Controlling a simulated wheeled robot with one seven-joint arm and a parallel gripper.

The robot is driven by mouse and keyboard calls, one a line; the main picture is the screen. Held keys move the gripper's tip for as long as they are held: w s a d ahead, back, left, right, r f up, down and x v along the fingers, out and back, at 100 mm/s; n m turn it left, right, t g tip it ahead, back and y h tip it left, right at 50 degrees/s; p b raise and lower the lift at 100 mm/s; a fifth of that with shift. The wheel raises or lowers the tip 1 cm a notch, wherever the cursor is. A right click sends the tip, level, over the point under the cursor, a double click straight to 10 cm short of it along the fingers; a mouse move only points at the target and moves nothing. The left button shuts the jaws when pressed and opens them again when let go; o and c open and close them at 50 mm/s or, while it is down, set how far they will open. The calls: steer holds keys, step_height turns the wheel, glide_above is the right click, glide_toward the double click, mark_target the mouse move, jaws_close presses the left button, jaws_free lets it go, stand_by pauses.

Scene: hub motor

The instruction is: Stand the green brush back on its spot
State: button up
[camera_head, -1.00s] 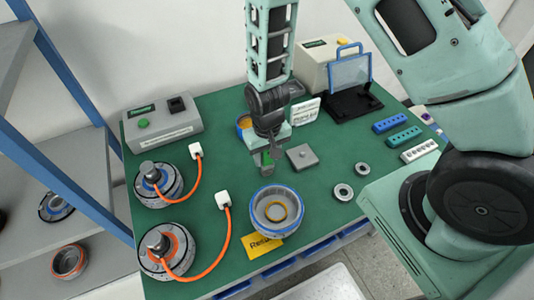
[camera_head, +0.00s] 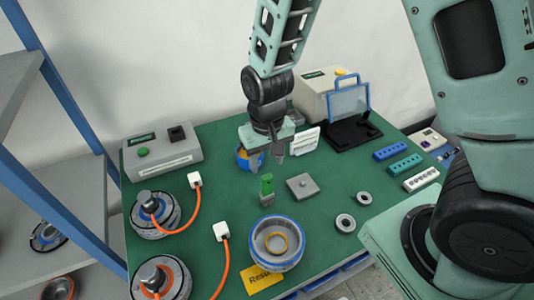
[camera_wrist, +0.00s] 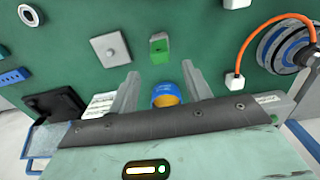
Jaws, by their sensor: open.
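My gripper (camera_head: 266,158) is open and empty, above and behind the brush. In the wrist view its two fingers (camera_wrist: 160,84) are spread apart, and the brush lies beyond the fingertips, apart from them. No marked spot for the brush can be told in these views.
A grey square plate (camera_head: 302,187) lies right of the brush. A blue-rimmed ring housing (camera_head: 276,243) stands in front, beside a yellow card (camera_head: 261,280). A blue and orange cup (camera_head: 243,159) sits close behind. Hub motors (camera_head: 155,214) with orange cables stand left.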

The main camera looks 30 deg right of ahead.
steer(key=shift+r, duration=0.95)
steer(key=s+a+r+n, duration=0.3)
steer(key=s+r, duration=0.3)
steer(key=s, duration=0.3)
steer(key=s+a+r+n, duration=0.3)
steer(key=s+r, duration=0.3)
steer(key=s, duration=0.3)
steer(key=shift+a+n+y, duration=0.15)
steer(key=shift+n+y, duration=0.15)
steer(key=shift+n, duration=0.6)
